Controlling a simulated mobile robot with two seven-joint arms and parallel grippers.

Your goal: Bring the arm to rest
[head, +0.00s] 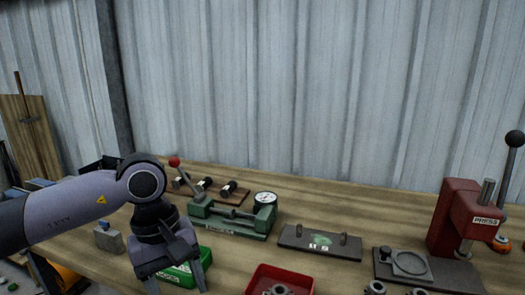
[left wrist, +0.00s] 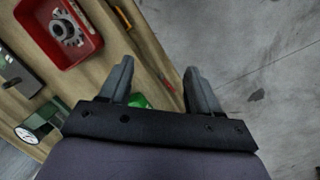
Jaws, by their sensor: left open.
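My left arm comes in from the left in the head view, bent at the elbow, with the left gripper (head: 177,282) pointing down. It is in front of a green bin (head: 180,274) near the bench's front edge and hides part of it. In the left wrist view, the gripper (left wrist: 159,70) has its two fingers apart with nothing between them. Beyond the fingers are the bench edge and the grey floor. A bit of green shows behind the fingers. My right gripper is in neither view.
The wooden bench (head: 340,272) holds a green fixture with a dial gauge (head: 265,198), a dark plate with two handles (head: 320,242), a red press (head: 462,215) and a red bin (head: 258,275) with metal parts. A grey block (head: 108,238) stands left of the gripper. Corrugated wall closes the back.

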